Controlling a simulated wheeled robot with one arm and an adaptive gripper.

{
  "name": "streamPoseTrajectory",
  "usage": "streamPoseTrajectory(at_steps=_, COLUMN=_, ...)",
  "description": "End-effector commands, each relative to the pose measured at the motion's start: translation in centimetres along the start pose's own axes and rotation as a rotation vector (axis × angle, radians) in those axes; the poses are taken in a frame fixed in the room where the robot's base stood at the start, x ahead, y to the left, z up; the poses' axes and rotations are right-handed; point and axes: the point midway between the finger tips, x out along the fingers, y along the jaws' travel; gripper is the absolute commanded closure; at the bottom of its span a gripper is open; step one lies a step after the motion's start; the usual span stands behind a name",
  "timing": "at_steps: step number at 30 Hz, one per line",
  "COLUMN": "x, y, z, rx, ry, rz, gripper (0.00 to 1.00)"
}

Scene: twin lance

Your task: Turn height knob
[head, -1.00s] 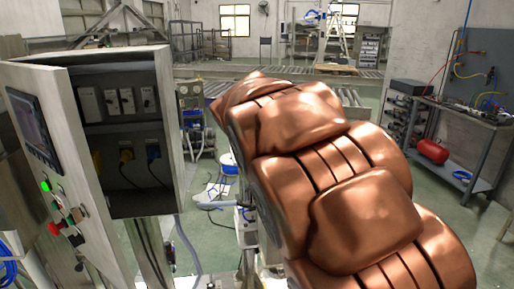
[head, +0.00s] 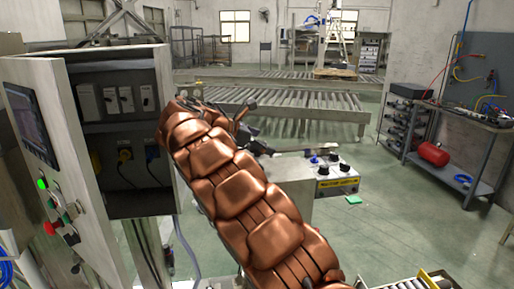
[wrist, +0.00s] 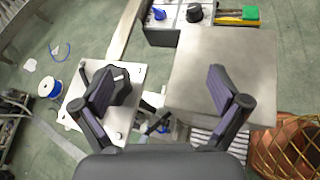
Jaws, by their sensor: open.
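A large black knob (wrist: 121,86) with a white mark sits on a pale plate (wrist: 78,128) in the wrist view; it looks like the height knob, though no label is readable. My gripper (wrist: 160,92) is open and empty. Its left finger overlaps the knob's left side in the picture; I cannot tell if they touch. Its right finger shows over a flat grey panel (wrist: 205,60). In the head view my gripper (head: 248,128) is small and dark beyond my copper arm, and this knob cannot be made out.
A control box (head: 337,184) with several small knobs and a yellow label stands right of my gripper. An open electrical cabinet (head: 122,200) stands close on the left. Roller conveyors (head: 290,105) lie behind.

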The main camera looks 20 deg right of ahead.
Motion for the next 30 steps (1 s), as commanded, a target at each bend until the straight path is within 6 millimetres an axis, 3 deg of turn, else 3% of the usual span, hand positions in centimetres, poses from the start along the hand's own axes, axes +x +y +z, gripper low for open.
streamPoseTrajectory(at_steps=6, x=-0.5, y=4.0, z=-2.8, rx=-0.146, ry=-0.046, rz=0.063, gripper=0.02)
streamPoseTrajectory(at_steps=12, x=-1.1, y=6.4, z=-4.6, rx=-0.244, ry=-0.072, rz=0.108, gripper=0.02)
streamPoseTrajectory(at_steps=22, x=-1.1, y=7.5, z=-5.5, rx=-0.299, ry=-0.086, rz=0.128, gripper=0.02)
streamPoseTrajectory(at_steps=30, x=1.9, y=7.7, z=-5.2, rx=-0.299, ry=-0.086, rz=0.122, gripper=0.02)
